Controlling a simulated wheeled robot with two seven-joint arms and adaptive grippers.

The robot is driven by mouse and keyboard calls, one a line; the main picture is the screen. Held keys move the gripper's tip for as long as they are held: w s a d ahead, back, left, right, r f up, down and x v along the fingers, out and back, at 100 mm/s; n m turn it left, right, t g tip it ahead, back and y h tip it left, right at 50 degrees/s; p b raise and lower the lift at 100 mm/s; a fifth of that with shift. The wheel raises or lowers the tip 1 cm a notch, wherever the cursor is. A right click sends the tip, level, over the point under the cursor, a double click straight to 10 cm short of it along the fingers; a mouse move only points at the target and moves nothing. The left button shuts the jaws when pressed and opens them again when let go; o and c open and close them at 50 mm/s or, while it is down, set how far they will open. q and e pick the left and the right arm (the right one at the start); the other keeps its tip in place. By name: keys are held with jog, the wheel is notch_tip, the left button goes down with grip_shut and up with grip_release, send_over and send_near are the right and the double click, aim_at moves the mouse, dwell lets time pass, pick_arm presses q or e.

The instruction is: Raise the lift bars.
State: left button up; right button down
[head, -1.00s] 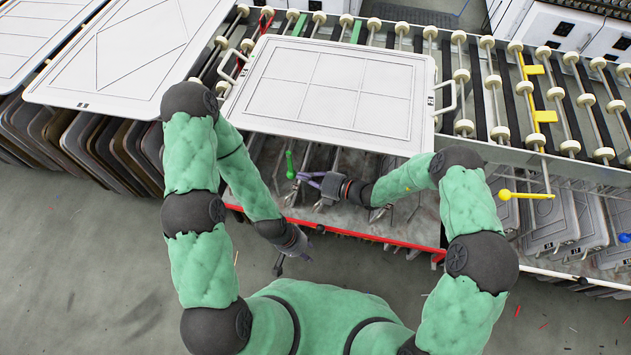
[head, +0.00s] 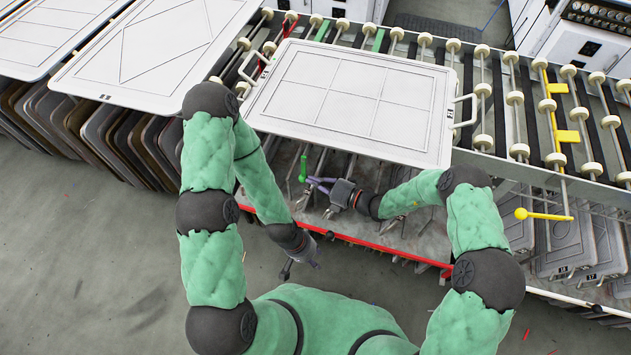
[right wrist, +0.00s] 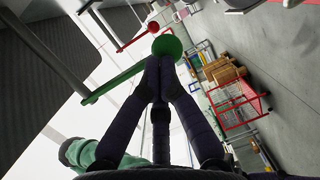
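A green lever (head: 303,168) with a ball knob hangs at the front of the conveyor, below the white panel. My right gripper (head: 313,183) is at its knob. In the right wrist view the dark fingers (right wrist: 160,70) are drawn together, their tips against or just below the green knob (right wrist: 170,44); the knob is not between them. A yellow lever (head: 545,216) sticks out farther right. A red-knobbed lever (right wrist: 153,27) shows beyond the green one. My left gripper (head: 300,258) hangs low in front of the red edge, apart from any lever; its finger opening is unclear.
A white panel (head: 358,100) with handles lies on the roller conveyor (head: 515,100). A red edge rail (head: 380,243) runs along the front below. More panels (head: 155,55) and dark upright boards (head: 100,125) stand at left. The floor (head: 90,260) at left is clear.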

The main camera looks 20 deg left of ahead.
jog(key=a+r+y+b, duration=0.1)
jog(key=a+r+y, duration=0.2)
jog(key=a, duration=0.9)
jog(key=shift+w+r+m+t, duration=0.2)
jog(key=shift+m+t, duration=0.1)
jog(key=shift+t, duration=0.1)
dwell(0.6)
jog(key=v, duration=0.7)
jog(key=shift+d+f, duration=0.2)
jog(key=shift+d, duration=0.1)
jog(key=shift+s, duration=0.1)
